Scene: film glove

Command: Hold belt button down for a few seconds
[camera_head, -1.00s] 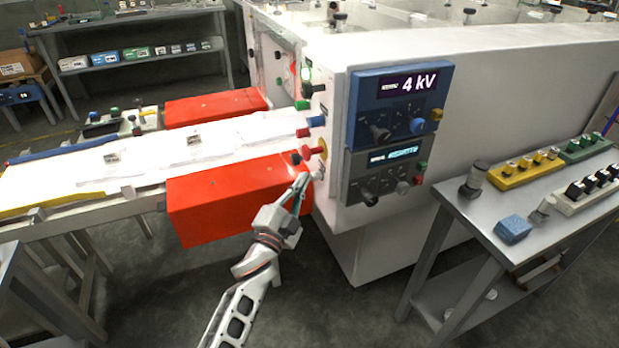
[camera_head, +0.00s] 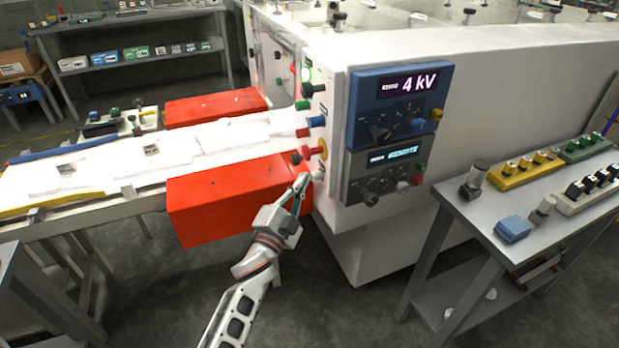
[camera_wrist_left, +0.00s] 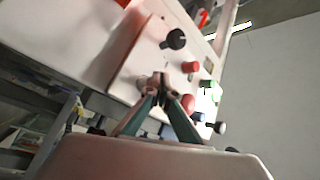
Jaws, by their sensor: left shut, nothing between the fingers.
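My left gripper (camera_head: 303,180) is shut and empty, its fingertips at the lower part of the machine's side control panel (camera_head: 320,95). A pale round button (camera_head: 318,174) sits right by the fingertips; I cannot tell whether they touch it. No label marks which is the belt button. In the left wrist view the shut fingertips (camera_wrist_left: 163,82) are among knobs, including a black one (camera_wrist_left: 175,39) and a red one (camera_wrist_left: 190,67). My right gripper is not in view.
The conveyor belt (camera_head: 30,182) carries white film to the left, between two red guards (camera_head: 225,205). Two display boxes, the upper reading 4 kV (camera_head: 408,84), are on the machine front. A metal side table (camera_head: 480,215) with button strips stands right. Bare floor lies in front.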

